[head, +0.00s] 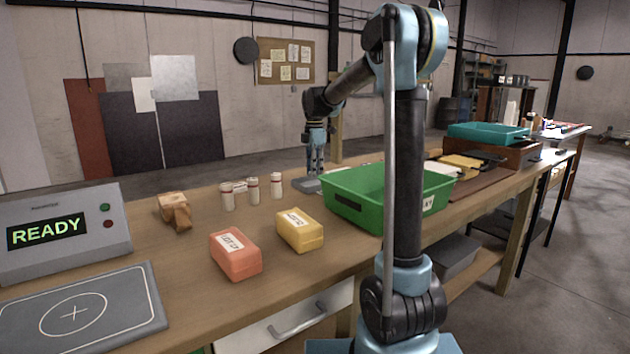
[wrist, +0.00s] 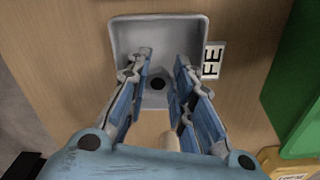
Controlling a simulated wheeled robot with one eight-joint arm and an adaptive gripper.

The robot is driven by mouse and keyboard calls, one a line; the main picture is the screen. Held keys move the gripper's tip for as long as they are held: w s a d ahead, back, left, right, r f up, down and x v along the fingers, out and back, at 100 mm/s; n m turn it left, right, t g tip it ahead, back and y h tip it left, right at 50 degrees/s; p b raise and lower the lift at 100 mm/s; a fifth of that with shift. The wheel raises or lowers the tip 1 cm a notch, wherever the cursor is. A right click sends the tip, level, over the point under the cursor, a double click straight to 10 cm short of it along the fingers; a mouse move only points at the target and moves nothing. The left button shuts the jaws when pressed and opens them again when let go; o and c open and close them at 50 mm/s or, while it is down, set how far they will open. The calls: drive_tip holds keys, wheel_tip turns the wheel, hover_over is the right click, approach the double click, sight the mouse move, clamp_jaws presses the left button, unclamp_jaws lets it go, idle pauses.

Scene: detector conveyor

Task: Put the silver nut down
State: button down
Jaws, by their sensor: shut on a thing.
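My gripper (head: 316,171) is at the far side of the workbench, pointing down just above or at a small grey tray (head: 306,186). In the wrist view the two blue fingers of my gripper (wrist: 160,72) reach over the same grey tray (wrist: 188,25). Between the fingers is a greyish piece with a dark round hole, which looks like the silver nut (wrist: 156,97). It is hard to tell apart from the grey tray behind it. I cannot tell whether it touches the tray. In the head view the nut is too small to make out.
A green bin (head: 350,203) stands close to the right of the tray. Several white bottles (head: 277,186) stand to its left. Orange (head: 235,262) and yellow (head: 300,235) boxes lie nearer. A label reading FE (wrist: 212,60) lies beside the tray. A READY display (head: 45,233) is at far left.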

drive_tip(key=shift+f, duration=1.8)
drive_tip(key=c, duration=1.4)
unclamp_jaws()
wheel_tip(320, 180, up, 12)
drive_tip(key=shift+s, duration=0.1)
